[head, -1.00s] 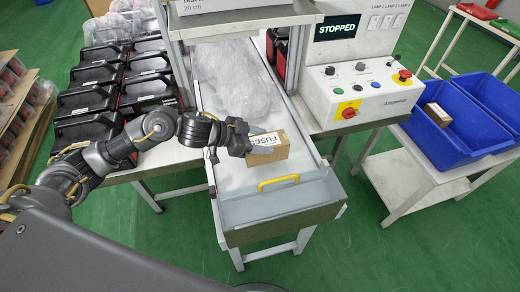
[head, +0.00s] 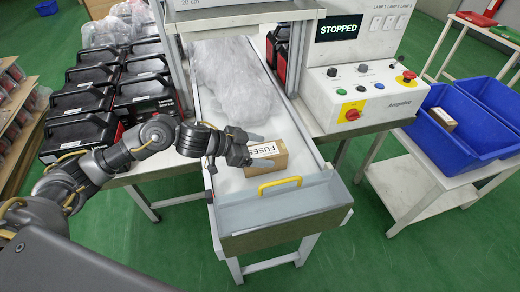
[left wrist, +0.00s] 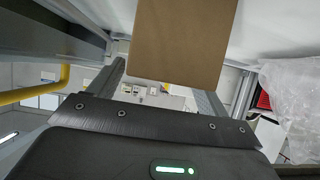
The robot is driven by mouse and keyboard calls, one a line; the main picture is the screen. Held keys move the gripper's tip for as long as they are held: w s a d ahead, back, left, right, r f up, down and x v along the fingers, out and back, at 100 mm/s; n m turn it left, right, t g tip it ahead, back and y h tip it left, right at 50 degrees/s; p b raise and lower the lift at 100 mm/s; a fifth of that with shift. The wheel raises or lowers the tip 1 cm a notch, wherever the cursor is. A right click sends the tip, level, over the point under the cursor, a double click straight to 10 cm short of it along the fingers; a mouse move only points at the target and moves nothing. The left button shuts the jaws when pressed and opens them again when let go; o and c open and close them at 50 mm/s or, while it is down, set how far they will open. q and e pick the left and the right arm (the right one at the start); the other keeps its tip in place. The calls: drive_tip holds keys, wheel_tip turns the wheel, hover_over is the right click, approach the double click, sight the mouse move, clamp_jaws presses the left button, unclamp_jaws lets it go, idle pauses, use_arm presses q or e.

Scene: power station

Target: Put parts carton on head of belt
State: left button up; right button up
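The parts carton (head: 278,160), a brown box with a white label reading "FUSE", sits on the white belt (head: 226,182) near its front end, just behind the yellow handle. My left gripper (head: 259,150) is at the carton's left side with its fingers spread apart, and it partly covers the label. In the left wrist view the carton (left wrist: 180,40) shows as a plain brown face at the top, with the fingers apart below it. My right gripper is not in view.
A clear panel with a yellow handle (head: 279,187) closes the belt's front end. Plastic-wrapped goods (head: 225,80) lie farther back. A control box (head: 362,93) reading "STOPPED" stands right. Blue bins (head: 470,150), one holding a small carton, stand far right. Black cases (head: 85,100) fill the left table.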

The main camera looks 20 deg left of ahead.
use_arm(q)
drive_tip(key=shift+a+r, duration=0.2)
drive_tip(key=v, duration=1.1)
drive_tip(key=shift+s+a+r, duration=0.2)
drive_tip(key=shift+a+r, duration=0.05)
